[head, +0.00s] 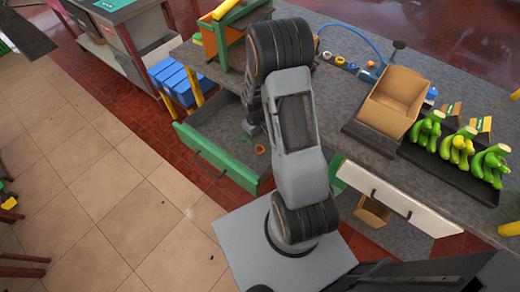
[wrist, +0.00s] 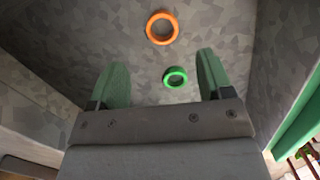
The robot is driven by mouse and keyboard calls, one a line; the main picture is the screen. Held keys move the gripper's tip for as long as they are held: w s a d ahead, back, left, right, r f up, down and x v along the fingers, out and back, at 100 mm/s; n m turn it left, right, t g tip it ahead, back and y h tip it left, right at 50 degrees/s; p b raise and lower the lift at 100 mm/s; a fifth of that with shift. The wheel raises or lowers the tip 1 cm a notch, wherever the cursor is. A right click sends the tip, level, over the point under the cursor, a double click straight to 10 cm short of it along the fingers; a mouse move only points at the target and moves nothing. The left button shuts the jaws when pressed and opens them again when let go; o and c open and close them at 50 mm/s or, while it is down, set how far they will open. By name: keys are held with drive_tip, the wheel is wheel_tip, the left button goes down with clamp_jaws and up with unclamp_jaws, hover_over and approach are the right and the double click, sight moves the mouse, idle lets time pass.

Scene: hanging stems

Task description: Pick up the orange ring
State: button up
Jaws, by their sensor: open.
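The orange ring (wrist: 162,42) lies flat on the grey floor of an open drawer, near the top of the wrist view. It also shows small in the head view (head: 260,150). A green ring (wrist: 175,86) lies close to it, nearer to my gripper in the wrist view. My gripper (wrist: 161,78) is open and empty, with two green fingers pointing toward the drawer floor. The green ring shows between the fingers, and the orange ring is beyond the fingertips. In the head view my arm hides part of the drawer.
The drawer has a green front (head: 213,158) and side walls around the rings. A cardboard box (head: 393,100) and bunches of green bananas (head: 458,148) stand on the counter at right. Blue crates (head: 176,82) stand left of the drawer. The tiled floor at left is largely clear.

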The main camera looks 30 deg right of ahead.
sight(260, 151)
drive_tip(key=shift+s+f+p, duration=0.15)
drive_tip(key=shift+s+f, duration=0.05)
drive_tip(key=shift+f, duration=1)
drive_tip(key=shift+s+f+p, duration=0.15)
drive_tip(key=shift+f+p, duration=0.05)
drive_tip(key=shift+f, duration=1)
drive_tip(key=shift+s+f+p, duration=0.15)
drive_tip(key=shift+s+f, duration=0.05)
drive_tip(key=shift+f, duration=1)
drive_tip(key=c, duration=1)
